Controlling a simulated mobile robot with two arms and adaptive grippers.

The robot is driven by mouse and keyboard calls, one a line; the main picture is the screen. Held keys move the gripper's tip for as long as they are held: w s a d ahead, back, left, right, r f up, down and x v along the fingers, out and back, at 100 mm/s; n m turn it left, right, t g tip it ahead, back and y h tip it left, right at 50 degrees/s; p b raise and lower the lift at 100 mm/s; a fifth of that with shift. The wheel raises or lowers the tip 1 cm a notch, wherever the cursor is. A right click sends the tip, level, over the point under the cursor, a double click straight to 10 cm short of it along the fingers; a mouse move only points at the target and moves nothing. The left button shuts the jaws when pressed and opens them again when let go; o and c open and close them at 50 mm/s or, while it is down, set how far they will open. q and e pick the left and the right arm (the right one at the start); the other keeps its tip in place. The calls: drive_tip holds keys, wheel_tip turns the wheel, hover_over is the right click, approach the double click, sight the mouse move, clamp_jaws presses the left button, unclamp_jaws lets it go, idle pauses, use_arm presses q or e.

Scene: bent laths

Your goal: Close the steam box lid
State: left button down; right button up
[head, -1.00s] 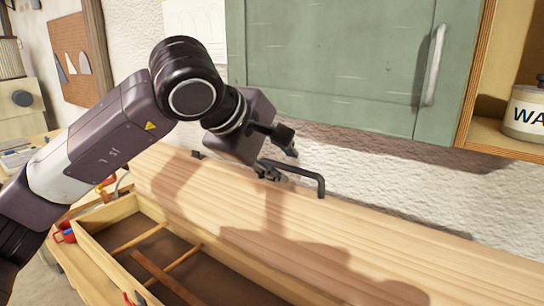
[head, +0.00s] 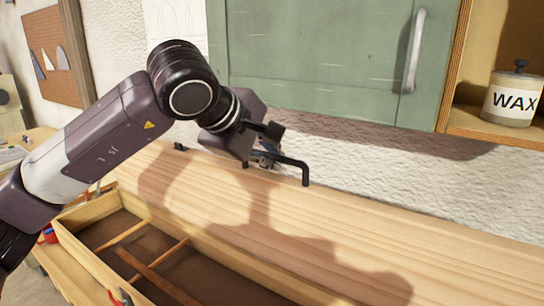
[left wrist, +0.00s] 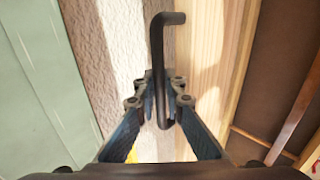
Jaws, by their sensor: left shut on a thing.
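The steam box lid (head: 350,230) is a long pale wooden board standing raised along the back of the box, so the box (head: 88,212) is open and its dark inside with thin wooden rungs shows. A bent black handle (head: 305,174) sticks out at the lid's upper edge. My left gripper (head: 268,148) is at this handle. In the left wrist view, its two fingers (left wrist: 160,88) are shut on the handle (left wrist: 158,45), one on each side, with the lid (left wrist: 205,50) right beside it. My right gripper is not in view.
A green cabinet (head: 310,60) with a metal handle hangs on the wall just above my left gripper. A wax jar (head: 513,100) stands on the shelf at right. The rough wall (head: 440,185) is close behind the lid. A pegboard (head: 48,52) hangs at far left.

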use_arm(q)
drive_tip(key=shift+s+a, duration=0.2)
drive_tip(key=s+a+f, duration=0.5)
drive_tip(key=s, duration=0.3)
drive_tip(key=s+a+f, duration=0.4)
drive_tip(key=s+a, duration=0.2)
drive_tip(key=s, duration=0.2)
drive_tip(key=shift+s+f, duration=0.25)
drive_tip(key=shift+f, duration=0.15)
